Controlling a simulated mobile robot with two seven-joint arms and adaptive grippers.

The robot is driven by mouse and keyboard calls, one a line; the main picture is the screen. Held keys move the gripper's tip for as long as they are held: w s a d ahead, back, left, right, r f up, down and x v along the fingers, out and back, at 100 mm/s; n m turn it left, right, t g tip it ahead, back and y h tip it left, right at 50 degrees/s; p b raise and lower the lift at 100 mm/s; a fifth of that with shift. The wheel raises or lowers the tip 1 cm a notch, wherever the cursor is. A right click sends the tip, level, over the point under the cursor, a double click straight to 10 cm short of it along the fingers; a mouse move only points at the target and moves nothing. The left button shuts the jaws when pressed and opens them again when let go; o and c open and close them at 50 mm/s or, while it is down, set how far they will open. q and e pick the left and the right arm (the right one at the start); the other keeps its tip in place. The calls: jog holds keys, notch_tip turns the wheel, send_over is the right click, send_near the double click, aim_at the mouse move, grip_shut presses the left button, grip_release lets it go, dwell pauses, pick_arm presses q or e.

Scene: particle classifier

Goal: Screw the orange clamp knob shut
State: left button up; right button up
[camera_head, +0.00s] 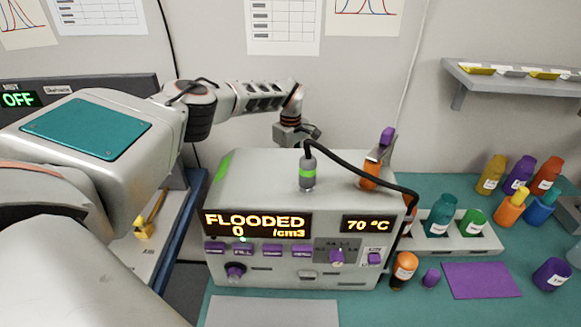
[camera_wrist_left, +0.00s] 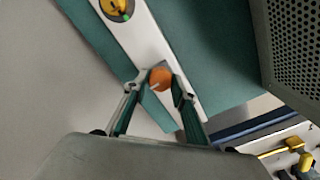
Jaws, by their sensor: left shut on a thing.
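The orange clamp knob (camera_wrist_left: 160,78) shows in the left wrist view, with a small pale mark on it, over a white strip. My left gripper (camera_wrist_left: 157,90) has its two dark green fingers on either side of the knob and is shut on it. In the head view my left arm reaches in from the left and the left gripper (camera_head: 297,135) is behind the grey classifier (camera_head: 265,175). Its fingertips and the knob are hidden there. How far the knob is screwed in cannot be told. My right gripper is not in view.
The classifier's display (camera_head: 257,224) reads FLOODED, 0 /cm3. A dark hose (camera_head: 372,174) arches over its top. Several coloured bottles stand at the right. A yellow part (camera_wrist_left: 118,8) is on the strip. A perforated grey panel (camera_wrist_left: 295,45) stands right of my left gripper.

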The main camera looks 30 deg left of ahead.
pick_arm(q)
jog(key=o, duration=1.1)
jog(key=shift+r, duration=0.1)
notch_tip(320, 180, up, 12)
jog(key=shift+f, duration=0.1)
jog(key=shift+s, duration=0.1)
